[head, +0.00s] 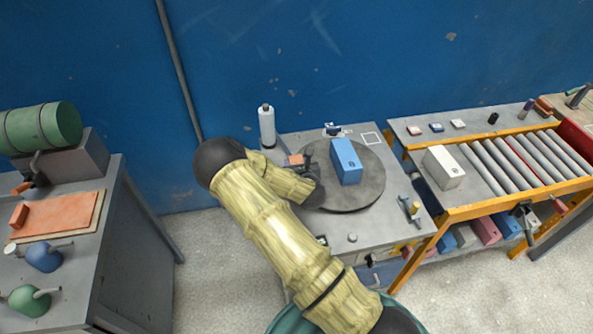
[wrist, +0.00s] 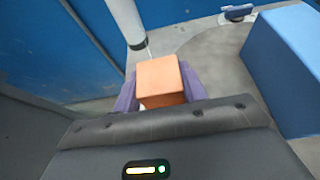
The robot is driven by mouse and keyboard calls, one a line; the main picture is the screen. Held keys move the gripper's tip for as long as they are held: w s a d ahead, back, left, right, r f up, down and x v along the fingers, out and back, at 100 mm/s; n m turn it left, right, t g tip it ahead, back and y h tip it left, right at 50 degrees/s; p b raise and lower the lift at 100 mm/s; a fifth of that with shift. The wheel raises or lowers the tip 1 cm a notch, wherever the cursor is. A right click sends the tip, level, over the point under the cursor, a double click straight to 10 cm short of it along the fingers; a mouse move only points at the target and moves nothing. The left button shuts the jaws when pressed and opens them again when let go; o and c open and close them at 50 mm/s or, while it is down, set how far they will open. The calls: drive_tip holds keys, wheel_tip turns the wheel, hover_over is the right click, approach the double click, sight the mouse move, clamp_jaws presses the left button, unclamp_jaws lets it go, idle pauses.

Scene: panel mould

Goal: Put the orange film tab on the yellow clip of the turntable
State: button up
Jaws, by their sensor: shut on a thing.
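My gripper (wrist: 160,88) has purple fingers on both sides of an orange block (wrist: 158,78), which I take to be the orange film tab, and is shut on it. In the head view the orange piece (head: 296,159) shows at the left edge of the round grey turntable (head: 345,200), beside my gripper (head: 303,163). I cannot tell whether it touches anything below. A blue box (head: 346,162) stands on the turntable, right of my gripper. A small yellow piece (head: 415,210) sits at the table's right side, off the disc; I cannot make out a yellow clip on the turntable itself.
A white bottle (head: 267,127) stands at the table's back left, close beyond the orange block. A small blue-and-dark fitting (head: 333,129) is behind the turntable. A roller conveyor (head: 510,165) with a white box (head: 443,167) lies right. An orange sheet (head: 60,215) lies on the left bench.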

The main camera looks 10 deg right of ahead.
drive_tip(key=shift+f+p, duration=0.3)
drive_tip(key=shift+f, duration=1.55)
drive_tip(key=shift+f, duration=0.2)
drive_tip(key=o, duration=1)
drive_tip(key=shift+r, duration=0.15)
drive_tip(key=shift+s+r, duration=0.1)
drive_tip(key=b+v, duration=0.2)
drive_tip(key=v, duration=1)
drive_tip(key=shift+d, duration=0.1)
